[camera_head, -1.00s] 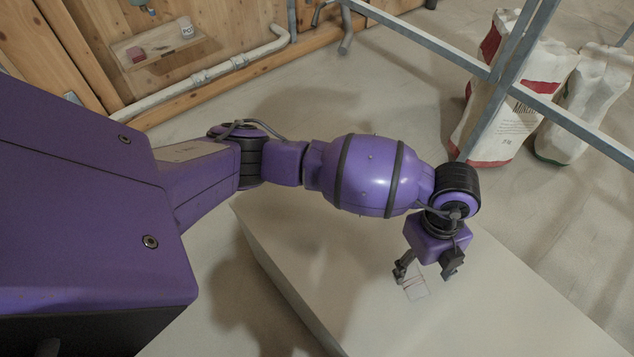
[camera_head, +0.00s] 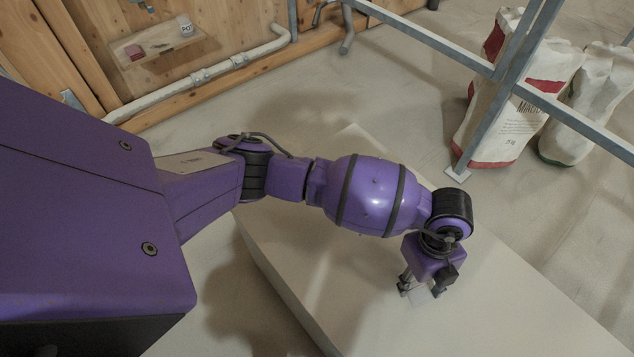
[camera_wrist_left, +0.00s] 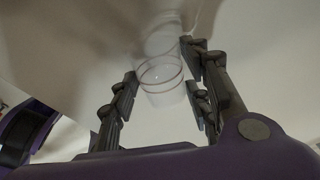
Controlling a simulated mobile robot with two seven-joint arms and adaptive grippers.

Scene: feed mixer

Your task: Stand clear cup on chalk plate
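The clear cup (camera_head: 420,297) is on the pale block top (camera_head: 500,315) in the head view, under my left gripper (camera_head: 422,288). In the left wrist view the cup (camera_wrist_left: 161,80) shows as a see-through tumbler between the fingers of the left gripper (camera_wrist_left: 160,82). The fingers stand on both sides of it, very close, with a slim gap seeming to remain; contact is not clear. The gripper looks open around the cup. I cannot make out a chalk plate in either view. My right gripper is out of view.
A metal rail frame (camera_head: 480,105) stands beyond the block, with feed sacks (camera_head: 515,115) behind it. A small wooden shelf (camera_head: 160,45) with a red block and a white cup is on the wall. The right part of the block top looks clear.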

